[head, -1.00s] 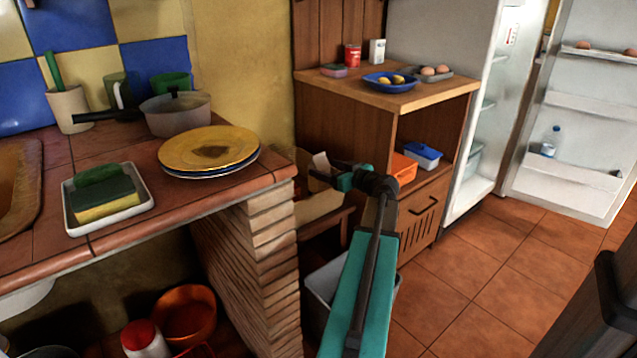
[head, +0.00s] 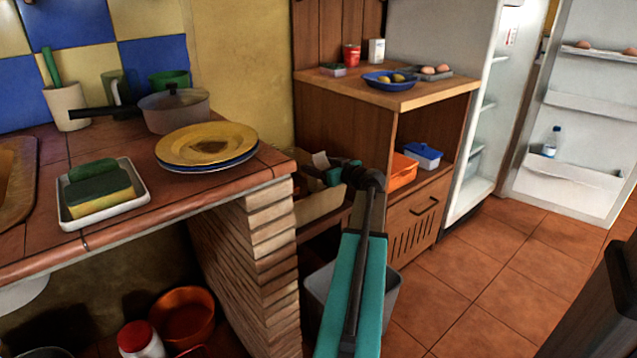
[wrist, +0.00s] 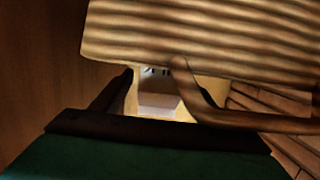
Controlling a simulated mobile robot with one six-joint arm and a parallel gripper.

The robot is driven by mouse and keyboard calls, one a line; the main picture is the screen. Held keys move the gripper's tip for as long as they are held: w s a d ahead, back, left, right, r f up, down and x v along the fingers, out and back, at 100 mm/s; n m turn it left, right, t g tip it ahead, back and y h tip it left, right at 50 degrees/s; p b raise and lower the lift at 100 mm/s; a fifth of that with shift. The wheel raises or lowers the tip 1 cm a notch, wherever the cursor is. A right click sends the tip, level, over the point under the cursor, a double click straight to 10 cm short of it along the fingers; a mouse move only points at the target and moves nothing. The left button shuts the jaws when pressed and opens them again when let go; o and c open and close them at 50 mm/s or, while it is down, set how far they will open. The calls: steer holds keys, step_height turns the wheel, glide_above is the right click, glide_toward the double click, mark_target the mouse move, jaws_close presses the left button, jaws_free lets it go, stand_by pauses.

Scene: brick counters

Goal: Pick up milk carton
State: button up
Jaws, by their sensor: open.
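My gripper (wrist: 154,72) is open, its two dark fingers reaching under a ridged brown flap or panel in the wrist view. Beyond and between the fingers is a pale, boxy thing (wrist: 158,103) with dark marks near its top; it may be the milk carton, but I cannot tell for sure. The fingers do not visibly hold it. In the head view my gripper is at an open cardboard box (head: 318,207) beside the brick pillar, its fingertips hidden.
The brick pillar (head: 268,250) and tiled counter edge are close left of my arm. The wooden cabinet (head: 345,125) stands just right of the box. A grey bin (head: 393,300) is below. Plates (head: 207,145) sit near the counter edge.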

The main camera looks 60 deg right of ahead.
stand_by(0.3)
jaws_close()
steer(key=shift+r, duration=0.2)
step_height(320, 180, up, 10)
steer(key=p, duration=0.3)
steer(key=shift+f, duration=0.15)
stand_by(0.4)
stand_by(0.5)
